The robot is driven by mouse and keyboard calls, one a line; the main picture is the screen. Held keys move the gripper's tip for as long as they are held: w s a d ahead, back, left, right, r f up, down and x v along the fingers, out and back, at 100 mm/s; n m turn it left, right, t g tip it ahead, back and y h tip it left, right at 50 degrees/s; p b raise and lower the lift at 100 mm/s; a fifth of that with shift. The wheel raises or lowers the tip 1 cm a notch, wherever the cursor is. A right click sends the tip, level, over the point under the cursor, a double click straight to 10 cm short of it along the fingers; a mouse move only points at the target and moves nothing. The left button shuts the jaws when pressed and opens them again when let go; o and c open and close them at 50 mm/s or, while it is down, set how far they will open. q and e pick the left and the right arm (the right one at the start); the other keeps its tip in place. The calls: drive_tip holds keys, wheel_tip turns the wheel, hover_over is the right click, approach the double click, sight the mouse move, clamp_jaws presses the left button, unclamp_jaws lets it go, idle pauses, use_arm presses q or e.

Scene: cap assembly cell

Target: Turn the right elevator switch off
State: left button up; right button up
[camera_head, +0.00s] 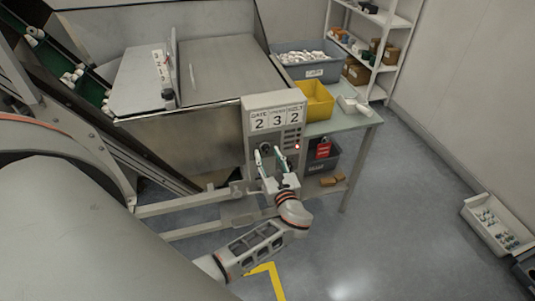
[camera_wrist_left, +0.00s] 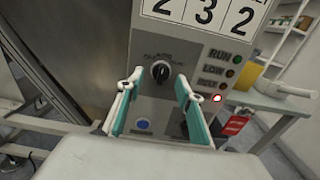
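The elevator control panel (camera_head: 275,115) stands at the front of the hopper machine, with "2 3 2" number plates on top. A black rotary switch (camera_wrist_left: 160,70) sits on the panel in the left wrist view, its pointer roughly upright below the word AUTO; the other lettering is too small to read. My left gripper (camera_head: 268,157) is in front of the panel. Its two teal-lined fingers are apart, one on either side below the switch in the wrist view, with nothing between them. Contact with the switch cannot be made out. My right gripper is not in view.
A red lamp (camera_wrist_left: 217,98) is lit right of the switch, and a blue button (camera_wrist_left: 143,124) is below it. A side table (camera_head: 345,124) carries a yellow bin (camera_head: 313,100) and a grey bin of white caps. A red tag (camera_head: 323,149) hangs right of the panel.

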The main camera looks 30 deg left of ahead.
use_arm(q)
drive_tip(key=shift+w+a, duration=0.35)
drive_tip(key=shift+a, duration=0.05)
clamp_jaws()
